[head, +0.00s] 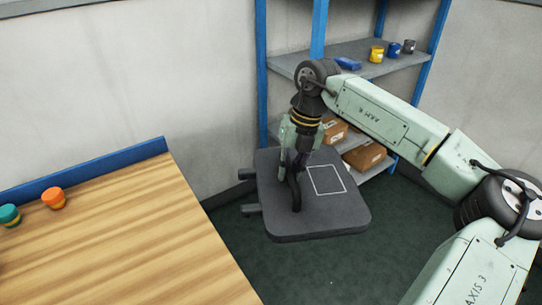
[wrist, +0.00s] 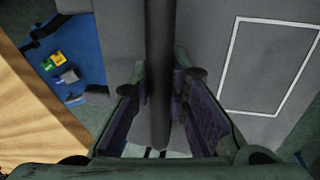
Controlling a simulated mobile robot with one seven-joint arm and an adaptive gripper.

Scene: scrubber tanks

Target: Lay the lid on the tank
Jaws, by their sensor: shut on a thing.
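A thick dark grey slab with rounded corners, which I take to be the lid (head: 330,217), shows below my gripper in the head view. It has a white outlined rectangle on top and two lugs at its left edge. The lid also shows in the wrist view (wrist: 210,50). My gripper (head: 293,165) is shut on its dark upright handle (head: 295,190). In the wrist view the handle (wrist: 160,75) runs between the two fingers (wrist: 158,110). The lid looks roughly level; I cannot tell its height above the floor. I cannot make out a tank; the lid may hide it.
A wooden table (head: 110,235) with a blue back edge stands at left, bearing a teal (head: 9,214) and an orange object (head: 53,197). Behind the lid is a shelf rack (head: 390,67) with cans and boxes. The wrist view shows a blue surface (wrist: 85,45) bearing small items.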

